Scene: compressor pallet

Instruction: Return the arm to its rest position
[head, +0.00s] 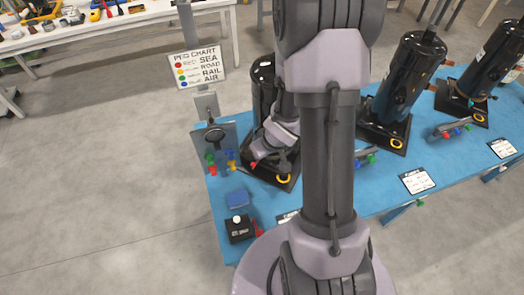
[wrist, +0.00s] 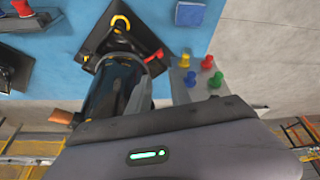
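My arm runs down the middle of the head view. My gripper (head: 282,160) hangs over the blue pallet deck (head: 225,185), in front of the leftmost black compressor (head: 262,80). My arm hides much of that compressor. In the wrist view, the gripper's grey body with a green light fills the bottom, and the compressor (wrist: 112,95) lies just beyond it. Its base plate carries a yellow ring (wrist: 120,22). A small red piece (wrist: 154,55) shows beside the compressor; I cannot tell whether the fingers touch it. The finger opening is not clear in either view.
A grey peg holder (head: 220,150) with coloured pegs stands left of my gripper, below the peg chart (head: 197,68). A black button box (head: 240,228) and blue pad (head: 237,198) lie nearer. Two more compressors (head: 400,85) (head: 490,65) stand right. Open floor (head: 90,170) lies left.

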